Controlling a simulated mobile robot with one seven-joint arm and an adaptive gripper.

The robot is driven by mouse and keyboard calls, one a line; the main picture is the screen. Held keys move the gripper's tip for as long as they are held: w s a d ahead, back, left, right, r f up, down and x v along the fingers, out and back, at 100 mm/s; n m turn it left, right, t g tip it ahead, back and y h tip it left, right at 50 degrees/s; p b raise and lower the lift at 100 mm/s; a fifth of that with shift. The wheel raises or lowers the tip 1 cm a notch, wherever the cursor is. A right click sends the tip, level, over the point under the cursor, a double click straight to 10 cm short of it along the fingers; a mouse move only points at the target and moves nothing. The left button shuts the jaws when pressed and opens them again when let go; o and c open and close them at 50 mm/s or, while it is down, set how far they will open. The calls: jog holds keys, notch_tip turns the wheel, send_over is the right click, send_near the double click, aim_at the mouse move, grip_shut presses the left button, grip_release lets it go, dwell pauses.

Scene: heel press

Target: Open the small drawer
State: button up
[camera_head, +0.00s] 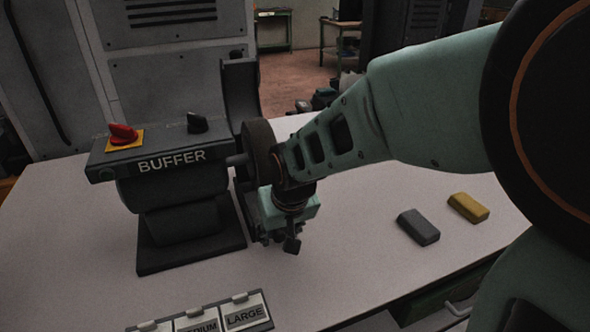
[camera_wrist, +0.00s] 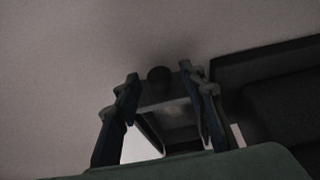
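A row of labelled grey units lies at the bottom edge of the head view; one reads LARGE (camera_head: 243,312) and the one beside it ends in "DIUM" (camera_head: 197,322). A third unit (camera_head: 149,327) at the left is mostly cut off, its label unseen. Under the table's right front edge is a dark green drawer-like front (camera_head: 425,301) with a pale handle (camera_head: 458,308). My gripper (camera_head: 282,240) hangs over the table beside the buffer, away from both. In the wrist view its fingers (camera_wrist: 160,82) stand apart, with a dark shape between them; whether they grip it is unclear.
The buffer (camera_head: 185,188), with a red knob (camera_head: 122,134), stands left of my gripper, its wheel (camera_head: 259,148) close to my arm. A grey block (camera_head: 418,227) and a yellow block (camera_head: 468,207) lie at the right. The table (camera_head: 345,255) between gripper and blocks is clear.

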grip_shut()
dwell(0.3)
